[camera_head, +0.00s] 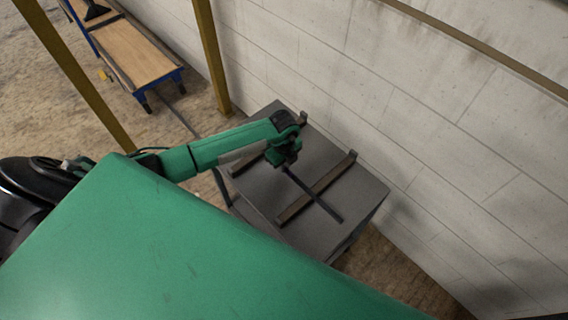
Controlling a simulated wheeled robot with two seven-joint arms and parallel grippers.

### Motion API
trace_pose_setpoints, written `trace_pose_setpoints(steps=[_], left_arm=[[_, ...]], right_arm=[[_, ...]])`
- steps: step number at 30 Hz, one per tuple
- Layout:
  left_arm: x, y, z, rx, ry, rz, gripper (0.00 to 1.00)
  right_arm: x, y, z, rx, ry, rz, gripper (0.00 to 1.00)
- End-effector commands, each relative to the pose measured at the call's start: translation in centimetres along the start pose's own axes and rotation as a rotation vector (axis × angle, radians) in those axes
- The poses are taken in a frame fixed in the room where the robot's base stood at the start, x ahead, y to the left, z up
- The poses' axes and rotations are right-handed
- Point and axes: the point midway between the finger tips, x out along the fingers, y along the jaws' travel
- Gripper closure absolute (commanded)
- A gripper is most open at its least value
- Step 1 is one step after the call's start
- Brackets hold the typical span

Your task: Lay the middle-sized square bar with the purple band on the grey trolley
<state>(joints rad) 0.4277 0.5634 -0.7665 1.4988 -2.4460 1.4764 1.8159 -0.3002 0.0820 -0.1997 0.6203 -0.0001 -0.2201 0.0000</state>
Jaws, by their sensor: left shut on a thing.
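My left gripper (286,163) is over the top of the grey trolley (366,192), beside the wall. It is shut on a slim dark bar (329,210), whose free end points to the lower right. The bar crosses over a brown rail (333,175) on the trolley top; I cannot tell whether it touches the rail. No purple band shows clearly, and the bar's near end is hidden by the gripper. My right gripper is not in view.
A second rail (247,164) lies partly under my left arm, and each rail has a raised end at the wall side. A pale block wall (440,130) stands close behind the trolley. Yellow posts (212,55) and a wooden-topped blue bench (140,58) are at upper left.

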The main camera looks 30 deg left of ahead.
Motion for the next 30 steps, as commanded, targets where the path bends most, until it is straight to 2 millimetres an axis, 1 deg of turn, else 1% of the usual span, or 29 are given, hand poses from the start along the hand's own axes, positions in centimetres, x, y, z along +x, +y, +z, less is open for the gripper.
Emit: trace_pose_setpoints(steps=[14,15,18,24,27,30], left_arm=[[0.46,-0.10,0.01,0.000,0.000,-0.002,1.00],[0.39,-0.10,0.01,0.000,0.000,-0.002,0.80],[0.41,-0.08,0.01,0.000,0.000,-0.002,0.62],[0.47,-0.03,0.01,0.000,0.000,-0.001,0.62],[0.61,0.07,0.00,0.000,0.000,0.002,0.45],[0.58,0.04,0.01,0.000,0.000,0.001,0.45]], right_arm=[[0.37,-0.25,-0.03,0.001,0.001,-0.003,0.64],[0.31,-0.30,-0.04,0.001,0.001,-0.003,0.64],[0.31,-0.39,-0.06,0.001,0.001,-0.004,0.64],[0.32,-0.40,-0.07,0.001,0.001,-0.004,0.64],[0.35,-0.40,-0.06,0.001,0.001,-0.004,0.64],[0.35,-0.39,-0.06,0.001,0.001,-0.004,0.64]])
